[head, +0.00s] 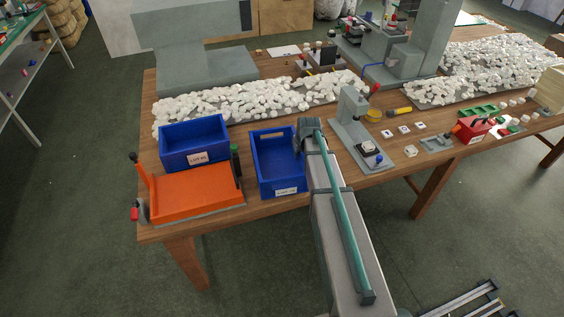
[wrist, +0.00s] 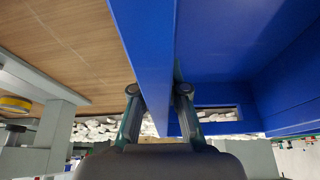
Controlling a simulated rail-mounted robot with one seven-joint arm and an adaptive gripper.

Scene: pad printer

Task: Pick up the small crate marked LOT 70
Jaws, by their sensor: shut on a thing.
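Two small blue crates show in the head view. The left crate (head: 193,137) has a white LOT label whose number is too small to read surely. The right crate (head: 262,172) has a white label (head: 286,191) on its near side, also too small to read surely. My gripper (wrist: 158,90) is shut on the right crate's right side wall, with one finger outside and one inside. In the wrist view that blue wall (wrist: 147,35) runs between the fingers, and the crate's inside looks empty. In the head view my arm hides part of that wall and the fingertips.
An orange fixture (head: 196,190) with levers stands left of the held crate. A grey press (head: 356,125) stands close on its right. A tray of white pieces (head: 250,100) lies behind.

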